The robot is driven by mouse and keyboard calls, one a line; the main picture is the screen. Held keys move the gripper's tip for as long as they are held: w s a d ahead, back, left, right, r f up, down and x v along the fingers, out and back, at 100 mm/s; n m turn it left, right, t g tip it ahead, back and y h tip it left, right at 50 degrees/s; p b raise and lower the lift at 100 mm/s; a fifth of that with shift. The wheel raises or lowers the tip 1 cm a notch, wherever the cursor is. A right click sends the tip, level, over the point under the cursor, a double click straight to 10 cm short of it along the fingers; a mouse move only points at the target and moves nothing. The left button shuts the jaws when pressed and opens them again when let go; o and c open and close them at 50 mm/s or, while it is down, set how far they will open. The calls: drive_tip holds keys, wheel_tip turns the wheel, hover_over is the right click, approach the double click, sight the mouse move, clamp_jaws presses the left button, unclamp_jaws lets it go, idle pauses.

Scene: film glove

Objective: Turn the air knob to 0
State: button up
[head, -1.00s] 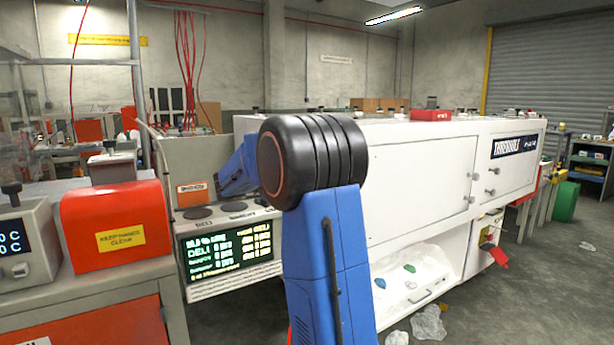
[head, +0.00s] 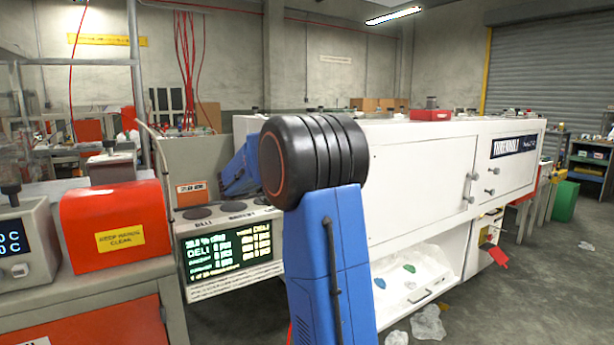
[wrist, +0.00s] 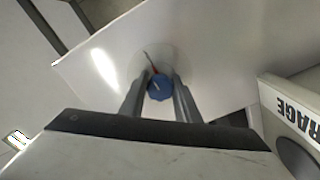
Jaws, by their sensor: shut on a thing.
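In the wrist view a small blue knob (wrist: 159,88) with a pale pointer line sits on a white panel (wrist: 215,50). A thin dark needle-like mark with a red part shows just above the knob. My gripper (wrist: 160,98) has its two grey fingers on either side of the knob and is shut on it. No scale numbers can be read around the knob. In the head view my blue arm hides the gripper and the knob.
In the head view a large white machine (head: 415,185) stands right of my arm. A lit green-text display (head: 228,255) and a red-orange cover (head: 118,225) are on the left. Clear plastic scraps (head: 428,322) lie on the floor.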

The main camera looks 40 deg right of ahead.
drive_tip(key=n, duration=0.4)
drive_tip(key=shift+n, duration=0.3)
drive_tip(key=n, duration=0.4)
drive_tip(key=shift+n, duration=0.3)
drive_tip(key=n, duration=0.4)
drive_tip(key=shift+n, duration=2.1)
drive_tip(key=o, duration=1)
drive_tip(key=shift+o, duration=0.2)
drive_tip(key=shift+a, duration=0.1)
